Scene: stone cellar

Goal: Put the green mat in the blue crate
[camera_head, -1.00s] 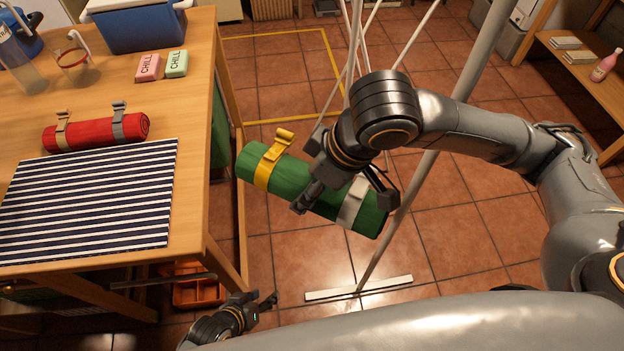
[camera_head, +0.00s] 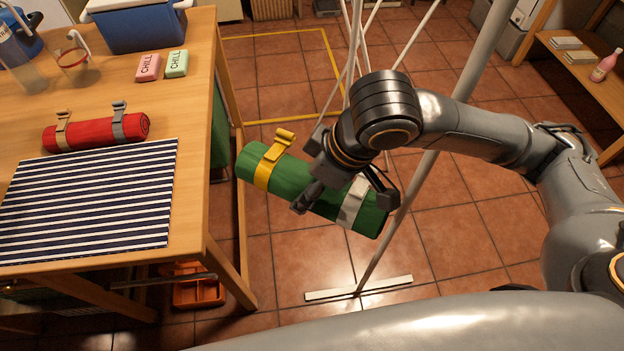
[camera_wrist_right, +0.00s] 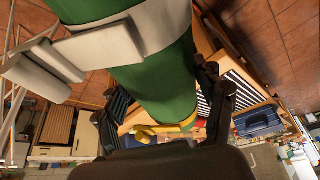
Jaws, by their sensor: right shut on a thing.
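The rolled green mat (camera_head: 315,202), with a yellow strap and a pale strap, is in my right gripper (camera_head: 346,198), held tilted above the tiled floor, to the right of the table. In the right wrist view the green mat (camera_wrist_right: 165,75) passes between the fingers of my right gripper (camera_wrist_right: 165,98). No blue crate is clearly seen. A blue box (camera_head: 138,28) with a pale lid and handle stands on the table's back part; it looks like a cooler. My left gripper is out of view.
The wooden table (camera_head: 190,235) bears a red roll (camera_head: 95,132), a striped cloth (camera_head: 90,200), pink (camera_head: 148,68) and green (camera_head: 177,64) blocks and a jar. An orange tray (camera_head: 198,290) is beneath. A white pole stand (camera_head: 358,292) is close beside the mat.

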